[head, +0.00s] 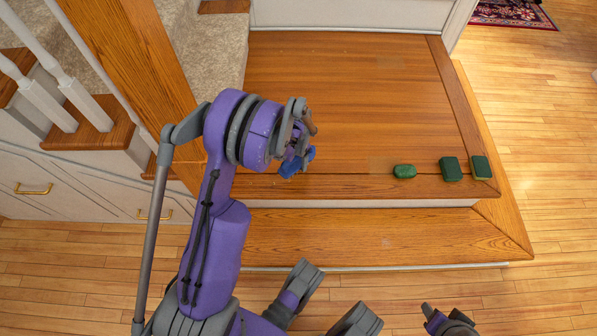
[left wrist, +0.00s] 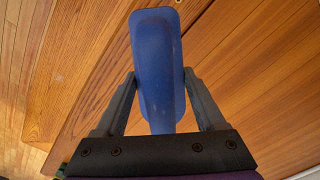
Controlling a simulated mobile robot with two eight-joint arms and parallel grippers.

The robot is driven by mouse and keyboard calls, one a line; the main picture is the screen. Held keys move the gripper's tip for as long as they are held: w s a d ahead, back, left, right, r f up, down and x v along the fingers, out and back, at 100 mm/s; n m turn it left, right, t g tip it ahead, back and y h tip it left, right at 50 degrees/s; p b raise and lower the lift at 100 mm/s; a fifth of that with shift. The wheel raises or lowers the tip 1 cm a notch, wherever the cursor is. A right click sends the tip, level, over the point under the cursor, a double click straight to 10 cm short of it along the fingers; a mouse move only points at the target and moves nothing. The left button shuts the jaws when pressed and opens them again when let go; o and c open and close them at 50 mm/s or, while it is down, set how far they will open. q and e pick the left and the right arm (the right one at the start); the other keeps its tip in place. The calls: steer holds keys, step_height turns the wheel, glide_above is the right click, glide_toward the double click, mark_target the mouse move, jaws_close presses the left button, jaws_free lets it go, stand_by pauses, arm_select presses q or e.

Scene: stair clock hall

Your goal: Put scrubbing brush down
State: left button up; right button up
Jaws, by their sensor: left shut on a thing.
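The scrubbing brush (head: 297,163) shows a blue part in the head view, below a brown piece beside my gripper. In the left wrist view the brush (left wrist: 157,60) is a long blue body between the two fingers. My left gripper (head: 302,145) is shut on it, over the left part of the wooden landing (head: 350,100), near its front edge. The height above the wood is hard to tell. In the left wrist view the fingers (left wrist: 159,76) press on both sides of the brush. What seems to be my right gripper (head: 445,321) is cut off at the bottom edge; its jaws are unclear.
A green rounded block (head: 404,171) and two dark green sponge-like blocks (head: 451,168) (head: 481,167) lie along the landing's front right. The landing's middle and back are clear. A lower wooden step (head: 400,235) runs in front. A wooden post (head: 135,65) and balusters stand left.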

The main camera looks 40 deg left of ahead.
mark_target(297, 169)
arm_select(q)
steer(key=shift+f+b, duration=0.8)
steer(key=shift+f, duration=2.6)
steer(key=shift+f, duration=0.1)
steer(key=shift+f, duration=0.15)
steer(key=o, duration=1.6)
steer(key=shift+c, duration=0.2)
